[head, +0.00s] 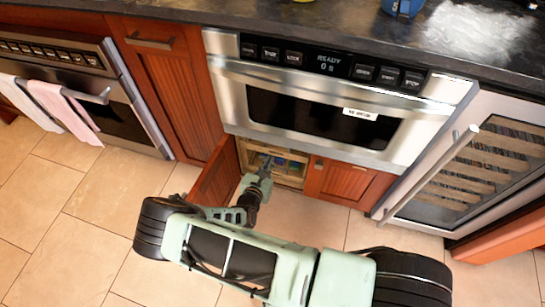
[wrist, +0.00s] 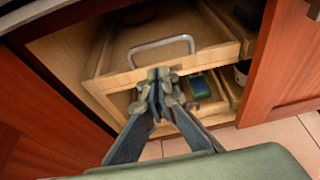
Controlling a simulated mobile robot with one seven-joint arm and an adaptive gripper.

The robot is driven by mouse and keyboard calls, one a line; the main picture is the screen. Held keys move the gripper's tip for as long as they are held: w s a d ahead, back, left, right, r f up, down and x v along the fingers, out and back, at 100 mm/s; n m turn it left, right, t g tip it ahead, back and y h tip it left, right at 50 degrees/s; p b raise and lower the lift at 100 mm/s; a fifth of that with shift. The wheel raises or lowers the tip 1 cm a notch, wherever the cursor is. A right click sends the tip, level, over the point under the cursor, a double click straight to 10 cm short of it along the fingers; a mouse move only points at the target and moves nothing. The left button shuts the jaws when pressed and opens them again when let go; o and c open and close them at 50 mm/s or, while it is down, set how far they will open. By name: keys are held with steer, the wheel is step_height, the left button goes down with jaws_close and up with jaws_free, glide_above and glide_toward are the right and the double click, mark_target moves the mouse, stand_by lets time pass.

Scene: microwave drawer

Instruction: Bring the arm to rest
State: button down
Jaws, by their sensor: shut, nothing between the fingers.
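My gripper (wrist: 157,92) is shut and empty in the wrist view, with its fingertips in front of the wooden drawer (wrist: 190,57) inside the low cabinet. A metal handle (wrist: 160,43) shows on the drawer just beyond the fingertips; I cannot tell whether they touch the drawer. In the head view my gripper (head: 265,166) points into the open cabinet below the microwave (head: 330,90). My arm stretches across the lower part of that view, over the tiled floor.
The open left cabinet door (head: 216,182) stands close to my gripper; the right door (head: 340,182) looks shut. A green-and-blue item (wrist: 200,87) lies in a lower wooden compartment. A wine cooler (head: 480,165) stands at right, an oven with towels (head: 65,105) at left. The tiled floor at left is clear.

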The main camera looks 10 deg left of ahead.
steer(key=p+v, duration=0.1)
steer(key=v, duration=0.7)
steer(key=shift+r+p, duration=0.2)
steer(key=shift+p, duration=0.1)
steer(key=shift+a, duration=0.15)
